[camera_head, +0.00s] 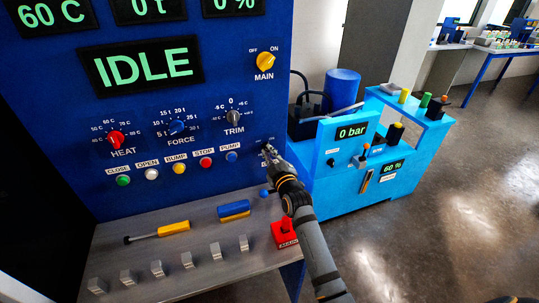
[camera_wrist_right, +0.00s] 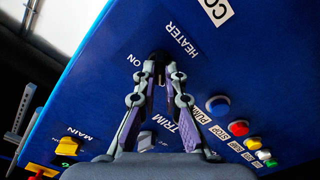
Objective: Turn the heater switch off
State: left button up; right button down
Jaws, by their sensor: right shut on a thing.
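My right gripper (camera_head: 269,153) reaches up from below to the lower right of the blue control panel (camera_head: 215,75). In the right wrist view its fingertips (camera_wrist_right: 161,66) close on a small dark switch (camera_wrist_right: 160,54) beside the labels HEATER and ON. The switch is mostly hidden between the fingers, and I cannot tell which way it is set. In the head view my gripper covers it. My left gripper is out of view.
The pump button (camera_head: 232,156) sits just left of my right gripper, with the trim knob (camera_head: 233,117) above it. The yellow MAIN knob (camera_head: 265,61) is higher up. A light-blue bench (camera_head: 340,190) is to the right.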

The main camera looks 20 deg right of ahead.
dwell(0.3)
jog(key=c, duration=1.4)
grip_release()
jog(key=shift+c, duration=0.2)
jog(key=s, duration=1.2)
jog(key=shift+d, duration=0.2)
